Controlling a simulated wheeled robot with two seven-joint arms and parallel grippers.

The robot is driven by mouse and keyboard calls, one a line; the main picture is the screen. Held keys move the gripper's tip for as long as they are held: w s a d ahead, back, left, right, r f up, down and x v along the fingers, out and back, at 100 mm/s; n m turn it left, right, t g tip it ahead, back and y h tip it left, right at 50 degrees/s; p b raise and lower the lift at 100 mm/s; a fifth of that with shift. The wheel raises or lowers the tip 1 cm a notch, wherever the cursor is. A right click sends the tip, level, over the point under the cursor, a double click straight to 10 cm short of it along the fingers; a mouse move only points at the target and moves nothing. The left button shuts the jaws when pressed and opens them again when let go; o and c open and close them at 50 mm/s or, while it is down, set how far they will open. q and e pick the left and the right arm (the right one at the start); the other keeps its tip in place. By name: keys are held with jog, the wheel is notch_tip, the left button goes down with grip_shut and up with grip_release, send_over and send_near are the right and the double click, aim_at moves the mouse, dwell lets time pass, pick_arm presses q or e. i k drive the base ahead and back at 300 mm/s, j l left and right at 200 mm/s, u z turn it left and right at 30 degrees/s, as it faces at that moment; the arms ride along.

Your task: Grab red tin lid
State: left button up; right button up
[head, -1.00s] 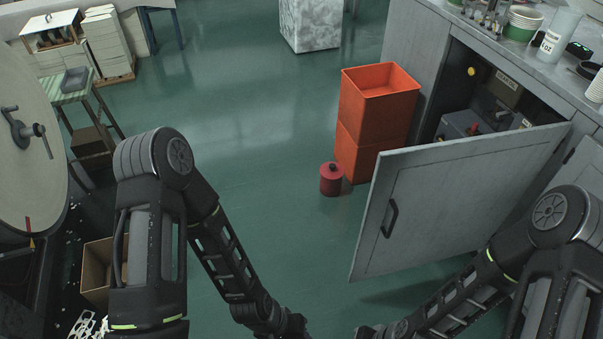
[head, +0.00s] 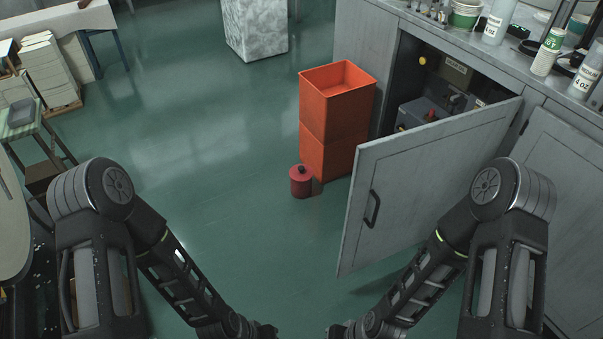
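A small red tin (head: 301,183) stands upright on the green floor, just in front of the orange bins. Its red lid (head: 301,170) sits on top with a dark knob in the middle. My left gripper (head: 268,334) is at the bottom edge of the head view, mostly cut off. My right gripper (head: 338,333) is also at the bottom edge, mostly cut off. Both are well below the tin in the picture and apart from it. Their fingers do not show.
Stacked orange bins (head: 336,122) stand right behind the tin. An open grey cabinet door (head: 418,175) juts out to the right. A counter (head: 470,45) carries cups and bottles. A round pale disc (head: 12,225) is at the left edge. The floor left of the tin is clear.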

aim_at(300, 172)
jog(key=u, duration=0.55)
jog(key=i+l+u, duration=0.1)
jog(key=i+u, duration=0.25)
jog(key=i, duration=0.7)
jog(key=i+u, duration=0.1)
jog(key=i, duration=1.25)
jog(key=i+u, duration=0.1)
jog(key=i, duration=1.25)
jog(key=z, duration=4.35)
